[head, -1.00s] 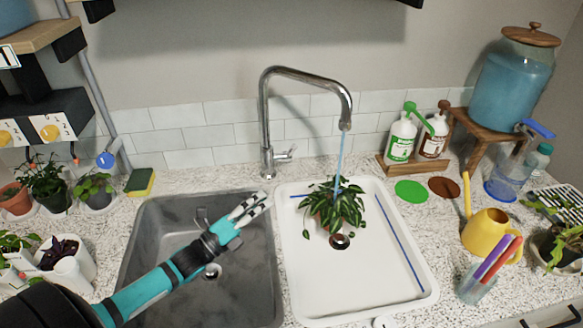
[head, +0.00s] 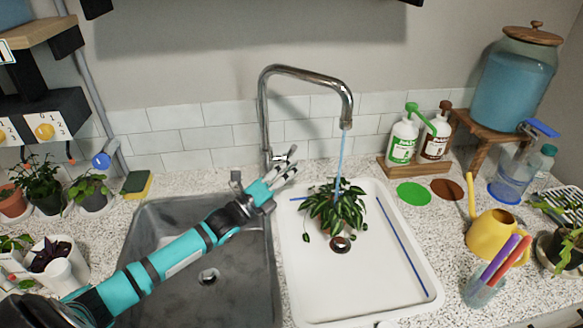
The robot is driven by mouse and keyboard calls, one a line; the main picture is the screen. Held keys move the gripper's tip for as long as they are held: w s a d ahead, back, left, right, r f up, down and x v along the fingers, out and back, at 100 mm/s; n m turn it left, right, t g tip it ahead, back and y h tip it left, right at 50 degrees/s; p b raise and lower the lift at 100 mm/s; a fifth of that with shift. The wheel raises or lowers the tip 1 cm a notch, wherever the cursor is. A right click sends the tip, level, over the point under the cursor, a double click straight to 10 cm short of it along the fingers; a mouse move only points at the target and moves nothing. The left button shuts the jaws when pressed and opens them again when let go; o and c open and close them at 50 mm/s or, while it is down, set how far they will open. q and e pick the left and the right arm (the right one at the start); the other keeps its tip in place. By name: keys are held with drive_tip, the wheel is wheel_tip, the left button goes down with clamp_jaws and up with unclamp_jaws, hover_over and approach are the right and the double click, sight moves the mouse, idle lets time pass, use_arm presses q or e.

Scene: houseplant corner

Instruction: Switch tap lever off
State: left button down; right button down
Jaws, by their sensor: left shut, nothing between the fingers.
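The chrome tap (head: 264,115) stands behind the sink and arches to the right. A thin blue stream of water (head: 340,158) runs from its spout onto a leafy plant (head: 335,207) in the white basin (head: 305,305). The tap lever (head: 290,151) sits low on the right side of the tap body, partly hidden by my gripper. My left gripper (head: 289,165) is shut and empty, with its fingertips at or just in front of the lever. I cannot tell whether they touch it. My right gripper is not in view.
The grey sink (head: 255,300) lies under my left arm. A sponge (head: 137,184) and potted plants stand at left. Soap bottles (head: 402,140), a yellow watering can (head: 492,235) and a pen cup (head: 483,291) stand at right.

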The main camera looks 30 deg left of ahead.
use_arm(q)
drive_tip(key=shift+w+a+r, duration=0.3)
drive_tip(key=shift+w+a, duration=0.05)
drive_tip(key=shift+w, duration=0.3)
drive_tip(key=shift+r, duration=0.15)
drive_tip(key=w+a+r+n+g+y+p, duration=0.2)
drive_tip(key=w+a+r+n+p, duration=0.2)
drive_tip(key=p, duration=0.3)
drive_tip(key=shift+w+a+r+n, duration=0.15)
drive_tip(key=shift+w+r+n, duration=0.55)
drive_tip(key=shift+w+n, duration=0.1)
idle(0.4)
